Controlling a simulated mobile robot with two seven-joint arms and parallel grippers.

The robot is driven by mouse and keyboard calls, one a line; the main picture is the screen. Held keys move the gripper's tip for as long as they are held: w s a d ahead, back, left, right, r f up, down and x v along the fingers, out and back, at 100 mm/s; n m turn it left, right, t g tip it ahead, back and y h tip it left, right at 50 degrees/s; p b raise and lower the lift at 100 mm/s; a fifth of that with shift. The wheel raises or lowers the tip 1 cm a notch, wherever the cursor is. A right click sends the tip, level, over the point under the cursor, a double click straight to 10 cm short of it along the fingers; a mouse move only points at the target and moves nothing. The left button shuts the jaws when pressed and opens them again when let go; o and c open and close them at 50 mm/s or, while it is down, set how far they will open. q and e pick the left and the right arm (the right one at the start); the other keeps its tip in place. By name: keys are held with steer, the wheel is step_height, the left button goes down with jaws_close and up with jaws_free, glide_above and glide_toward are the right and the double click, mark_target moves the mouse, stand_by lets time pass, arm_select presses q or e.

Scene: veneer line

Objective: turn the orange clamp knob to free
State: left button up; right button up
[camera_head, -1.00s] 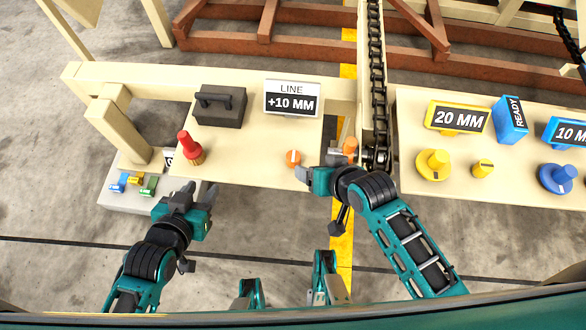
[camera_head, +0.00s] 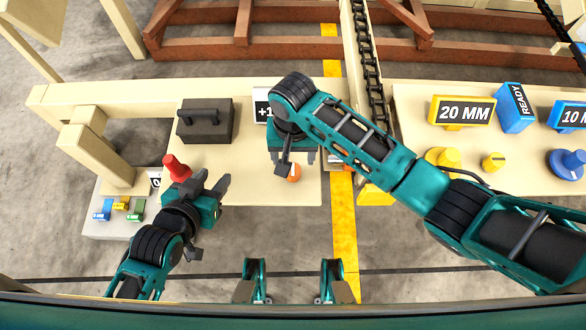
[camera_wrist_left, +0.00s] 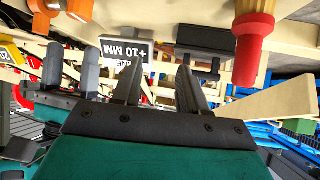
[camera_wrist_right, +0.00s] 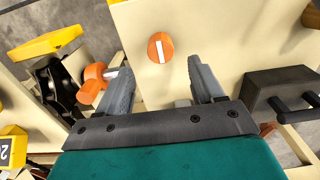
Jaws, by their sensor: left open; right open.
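A round orange knob with a white bar (camera_head: 293,173) sits on the pale table near its front edge; it also shows in the right wrist view (camera_wrist_right: 161,47). In that view its white bar runs nearly upright. My right gripper (camera_wrist_right: 160,72) is open and empty, with the knob seen ahead between its fingers, apart from them. In the head view the right hand hangs just behind the knob. A second orange piece (camera_wrist_right: 93,83) shows beside the left finger in the right wrist view. My left gripper (camera_head: 212,181) is open and empty beside the red handle (camera_head: 177,167).
A dark box with a handle (camera_head: 205,121) stands at the table's back left. The +10 MM sign (camera_head: 261,112) is mostly behind my right arm. The chain post (camera_head: 365,50) rises to the right. A 20 MM block (camera_head: 462,111) stands on the right table.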

mark_target(293, 169)
step_height(293, 169, down, 7)
steer(key=shift+r+b, duration=0.2)
steer(key=shift+b, duration=0.75)
steer(key=shift+f, duration=0.5)
arm_select(q)
steer(key=shift+w+d+f+h, duration=0.1)
steer(key=shift+w+d+h, duration=0.2)
steer(key=shift+w+d, duration=0.4)
arm_select(e)
steer(key=shift+c, duration=0.3)
steer(key=c, duration=1)
arm_select(q)
steer(key=shift+s+a+f, duration=0.1)
steer(key=shift+s, duration=0.2)
